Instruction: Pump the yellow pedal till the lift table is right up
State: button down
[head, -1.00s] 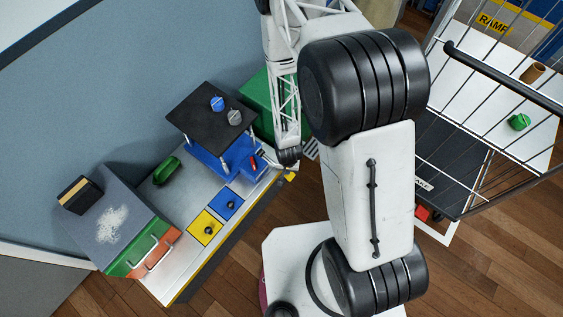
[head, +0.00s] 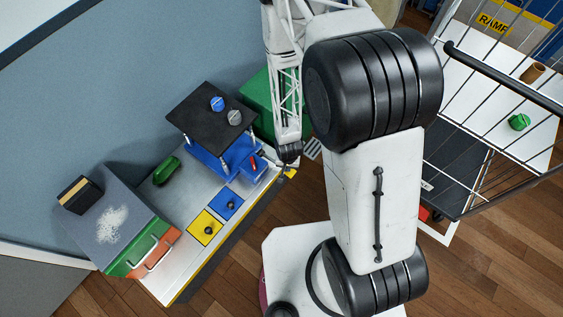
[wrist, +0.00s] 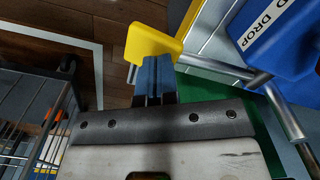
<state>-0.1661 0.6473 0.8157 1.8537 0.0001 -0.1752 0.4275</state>
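The lift table has a black top (head: 212,114) and a blue base (head: 225,160), standing on a pale bench. Its top is raised clear of the base. The yellow pedal (head: 291,173) sticks out at the base's right end. In the wrist view the pedal (wrist: 150,40) is a yellow block on a metal rod. My gripper (head: 289,153) is at the pedal; its two blue-grey fingers (wrist: 154,68) are together, with nothing seen between them. The fingertips overlap the pedal's near edge in the wrist view; whether they touch it I cannot tell.
A blue knob (head: 217,103) and a grey knob (head: 235,117) sit on the black top. A blue housing marked "DROP" (wrist: 275,35) is close right of my fingers. A green box (head: 262,100) stands behind. A wire cart (head: 480,150) is at the right.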

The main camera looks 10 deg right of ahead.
jog(key=shift+r, duration=2.75)
jog(key=shift+r, duration=0.1)
jog(key=shift+r, duration=2.9)
